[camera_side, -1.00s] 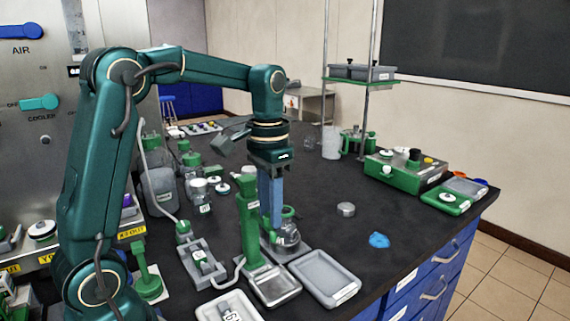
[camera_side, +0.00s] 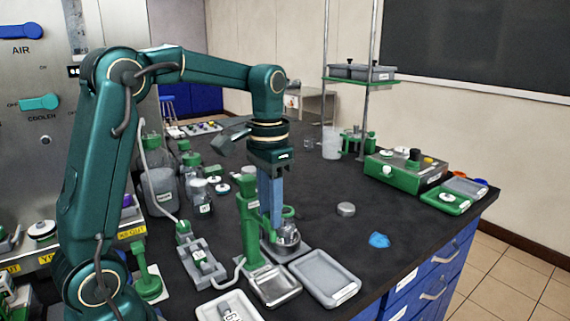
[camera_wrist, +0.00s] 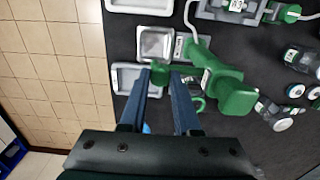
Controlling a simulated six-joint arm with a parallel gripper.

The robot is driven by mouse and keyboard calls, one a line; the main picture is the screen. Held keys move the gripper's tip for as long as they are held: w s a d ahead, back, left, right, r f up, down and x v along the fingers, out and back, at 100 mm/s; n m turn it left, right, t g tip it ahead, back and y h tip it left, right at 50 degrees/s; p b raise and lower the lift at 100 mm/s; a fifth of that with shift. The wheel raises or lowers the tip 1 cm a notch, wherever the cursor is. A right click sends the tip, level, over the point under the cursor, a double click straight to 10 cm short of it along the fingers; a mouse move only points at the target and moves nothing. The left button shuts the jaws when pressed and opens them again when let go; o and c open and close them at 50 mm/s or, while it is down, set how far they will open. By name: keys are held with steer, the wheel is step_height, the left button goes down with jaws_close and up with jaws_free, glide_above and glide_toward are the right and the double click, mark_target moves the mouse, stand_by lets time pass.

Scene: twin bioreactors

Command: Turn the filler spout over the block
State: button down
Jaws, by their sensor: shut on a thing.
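The filler is a green upright column (camera_side: 250,225) on a grey base with a metal plate (camera_side: 275,288) in front. In the wrist view its green head (camera_wrist: 238,98) shows, with a green spout arm (camera_wrist: 180,70) reaching left from the column. My gripper (camera_side: 272,225) points down beside the column. In the wrist view my gripper (camera_wrist: 160,80) has its blue fingers on either side of the spout arm, shut on it. I cannot tell for sure which piece is the block; a grey block-like unit (camera_side: 203,258) stands left of the filler.
A shallow grey tray (camera_side: 325,278) lies right of the filler. A small grey round piece (camera_side: 346,209) and a blue blob (camera_side: 379,240) lie farther right. Bottles crowd the left behind the filler. The dark bench is mostly clear at the right middle.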

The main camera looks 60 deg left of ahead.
steer(key=shift+w, duration=0.15)
steer(key=shift+w+a+r+n, duration=0.1)
steer(key=shift+w+a+n, duration=1.3)
steer(key=shift+n, duration=1.6)
steer(key=shift+w+a+f+n, duration=0.1)
steer(key=shift+w+a+n, duration=1.2)
steer(key=shift+n, duration=1.7)
steer(key=shift+w+a+r+n, duration=0.1)
steer(key=shift+w+a+n, duration=1.3)
steer(key=shift+n, duration=1.6)
steer(key=shift+s+a, duration=0.1)
steer(key=shift+s, duration=0.05)
steer(key=c, duration=0.6)
jaws_free()
